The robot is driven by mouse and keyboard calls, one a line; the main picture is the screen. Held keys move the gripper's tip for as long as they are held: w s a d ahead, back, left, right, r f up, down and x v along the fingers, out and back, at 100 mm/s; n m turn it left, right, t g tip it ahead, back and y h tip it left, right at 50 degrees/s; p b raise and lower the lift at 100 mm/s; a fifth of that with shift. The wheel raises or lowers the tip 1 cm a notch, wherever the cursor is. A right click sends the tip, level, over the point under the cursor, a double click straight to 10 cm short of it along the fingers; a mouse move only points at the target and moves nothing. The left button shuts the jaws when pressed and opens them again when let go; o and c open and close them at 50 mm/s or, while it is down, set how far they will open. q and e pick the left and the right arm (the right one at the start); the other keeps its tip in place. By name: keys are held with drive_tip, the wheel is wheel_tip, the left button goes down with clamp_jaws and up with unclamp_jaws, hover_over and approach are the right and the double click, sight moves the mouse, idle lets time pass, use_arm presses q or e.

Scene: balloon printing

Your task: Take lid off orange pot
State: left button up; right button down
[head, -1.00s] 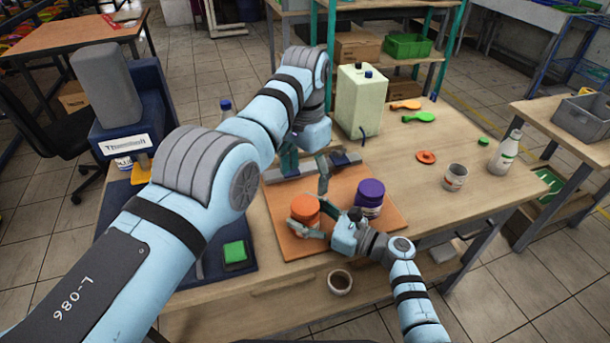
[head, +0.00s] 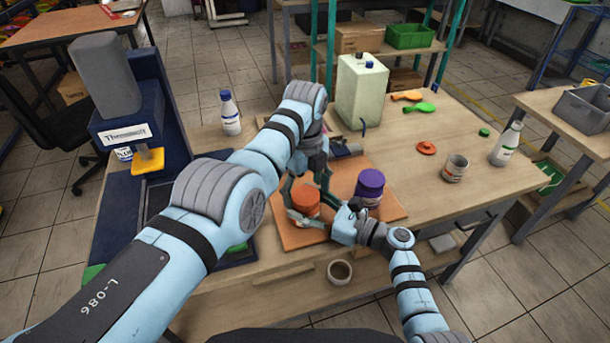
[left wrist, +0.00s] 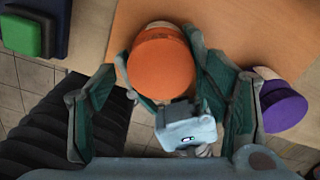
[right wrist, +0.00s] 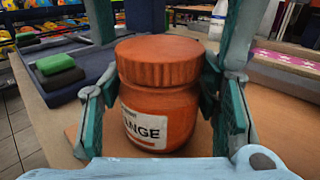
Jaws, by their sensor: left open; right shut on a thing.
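The orange pot (right wrist: 155,110) stands upright on the orange-brown board (head: 295,239), with its orange lid (right wrist: 158,60) on. The lid fills the middle of the left wrist view (left wrist: 161,62). My right gripper (head: 312,219) is shut around the pot's body, below the lid, as the right wrist view shows. My left gripper (left wrist: 157,70) is open above the pot, with its fingers on both sides of the lid. In the head view the left fingers partly hide the pot. I cannot tell whether they touch the lid.
A purple-lidded pot (head: 369,187) stands close right of the orange pot. A pale green canister (head: 362,92) stands behind the board. The table's right side has free room around a grey cup (head: 455,168).

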use_arm(q)
drive_tip(key=c, duration=1.2)
use_arm(e)
drive_tip(key=shift+f, duration=0.2)
use_arm(q)
drive_tip(key=n, duration=1.1)
drive_tip(key=shift+n, duration=0.3)
drive_tip(key=n, duration=0.9)
drive_tip(key=shift+n, duration=0.4)
drive_tip(key=n, duration=0.4)
drive_tip(key=shift+n, duration=0.3)
use_arm(e)
drive_tip(key=shift+d, duration=0.1)
use_arm(q)
drive_tip(key=n, duration=0.9)
drive_tip(key=shift+n, duration=0.3)
drive_tip(key=n, duration=0.3)
drive_tip(key=shift+r, duration=0.15)
drive_tip(key=n, duration=0.4)
drive_tip(key=shift+s+n, duration=0.1)
drive_tip(key=shift+n, duration=0.2)
drive_tip(key=shift+r, duration=0.15)
